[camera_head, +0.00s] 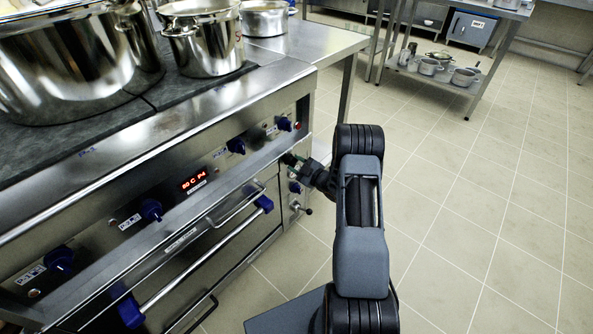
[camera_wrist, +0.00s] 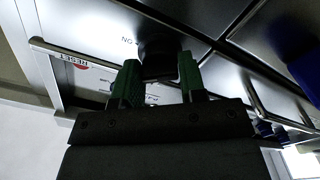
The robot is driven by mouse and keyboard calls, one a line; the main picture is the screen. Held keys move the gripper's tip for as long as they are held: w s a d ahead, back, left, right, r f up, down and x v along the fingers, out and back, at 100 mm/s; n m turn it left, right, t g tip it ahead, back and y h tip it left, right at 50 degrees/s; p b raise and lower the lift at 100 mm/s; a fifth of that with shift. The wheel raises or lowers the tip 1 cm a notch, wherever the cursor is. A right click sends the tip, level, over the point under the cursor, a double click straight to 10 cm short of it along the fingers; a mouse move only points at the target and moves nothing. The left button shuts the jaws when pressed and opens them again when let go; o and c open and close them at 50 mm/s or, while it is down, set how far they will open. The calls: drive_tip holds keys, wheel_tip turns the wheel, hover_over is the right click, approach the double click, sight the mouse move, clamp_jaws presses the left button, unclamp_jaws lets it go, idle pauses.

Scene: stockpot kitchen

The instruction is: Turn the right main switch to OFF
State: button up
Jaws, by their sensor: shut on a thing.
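The main switch is a dark knob (camera_wrist: 160,50) on a metal panel in the wrist view. An upside-down ON label stands just left of it. My gripper (camera_wrist: 160,74) has its two green fingers on either side of the knob, shut on it. The knob's lower part and part of the label below are covered by the fingers and gripper body, so I cannot tell its exact angle. In the head view my gripper (camera_head: 289,160) is at the right end of the stove front, and the switch is hidden behind it.
Blue knobs (camera_head: 236,146) line the stove front beside a red display (camera_head: 193,182). An oven handle bar (camera_head: 200,259) sticks out below. Large pots (camera_head: 205,45) stand on top. A metal rod (camera_wrist: 75,56) runs near the switch. The tiled floor (camera_head: 480,220) at right is clear.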

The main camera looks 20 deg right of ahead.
drive_tip(key=n+b, duration=1)
drive_tip(key=b, duration=0.2)
drive_tip(key=shift+f, duration=0.15)
drive_tip(key=shift+n+b, duration=0.4)
drive_tip(key=shift+b, duration=0.1)
drive_tip(key=o, duration=0.9)
drive_tip(key=p+v, duration=0.3)
drive_tip(key=v, duration=1.1)
drive_tip(key=shift+p, duration=0.4)
drive_tip(key=shift+a, duration=0.1)
